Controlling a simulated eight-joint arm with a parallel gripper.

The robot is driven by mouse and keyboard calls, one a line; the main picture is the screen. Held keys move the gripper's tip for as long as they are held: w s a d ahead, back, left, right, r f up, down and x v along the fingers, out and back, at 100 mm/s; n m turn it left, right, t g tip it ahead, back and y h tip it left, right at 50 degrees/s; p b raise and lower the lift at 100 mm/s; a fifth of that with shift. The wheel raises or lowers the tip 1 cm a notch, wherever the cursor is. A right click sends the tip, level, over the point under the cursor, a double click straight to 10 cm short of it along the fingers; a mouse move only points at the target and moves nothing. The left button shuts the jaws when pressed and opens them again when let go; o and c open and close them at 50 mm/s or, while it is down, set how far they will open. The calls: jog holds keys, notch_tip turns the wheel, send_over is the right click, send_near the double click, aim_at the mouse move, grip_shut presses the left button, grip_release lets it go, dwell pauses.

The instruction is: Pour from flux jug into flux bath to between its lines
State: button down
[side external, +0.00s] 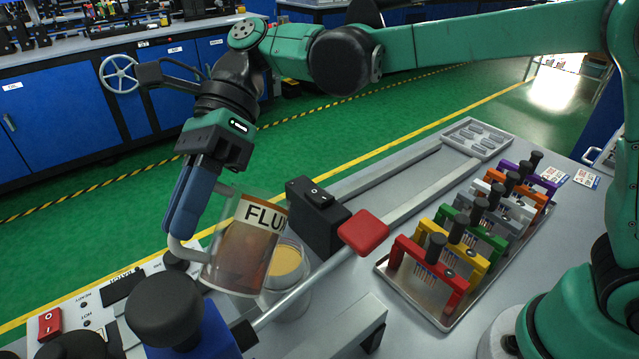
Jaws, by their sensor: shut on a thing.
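The flux jug (262,214) is a clear vessel with a white label reading "FLU" and amber-brown liquid inside. My gripper (184,232), with blue fingers, is shut on the jug's pale handle at its left side. The jug leans a little, its top toward the right. The flux bath (296,300) is a clear round vessel just right of and partly behind the jug, with yellow-amber liquid (285,262) in it. The jug hides its left part. I cannot make out the bath's lines, nor any stream between the two.
A black box with a switch (316,215) and a red pad (363,232) stand close to the bath. A dark knob (166,308) is in front. A tray (451,321) of coloured clamp-like pieces lies right; a small grey tray (480,137) is at the back.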

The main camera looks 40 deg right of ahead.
jog(key=shift+w+d+g+y, duration=0.2)
jog(key=shift+d+g+y, duration=0.15)
jog(key=shift+y, duration=0.35)
jog(key=shift+w+a, duration=0.15)
jog(key=shift+a, duration=0.35)
jog(key=shift+a, duration=0.3)
dwell(0.6)
jog(key=shift+g+y+p, duration=0.25)
jog(key=shift+y+p, duration=0.1)
jog(key=shift+y, duration=0.05)
dwell(0.5)
jog(key=shift+s+a+r+t+h, duration=0.1)
jog(key=shift+s+a+t+h, duration=0.45)
jog(key=shift+h, duration=0.45)
jog(key=shift+s+a+f+t+h, duration=0.1)
jog(key=shift+s+a+t+h, duration=0.25)
jog(key=shift+t+h, duration=0.5)
jog(key=shift+s+a+r+t+h, duration=0.1)
jog(key=shift+s+a+t+h, duration=0.3)
jog(key=shift+h, duration=0.75)
jog(key=shift+a, duration=0.1)
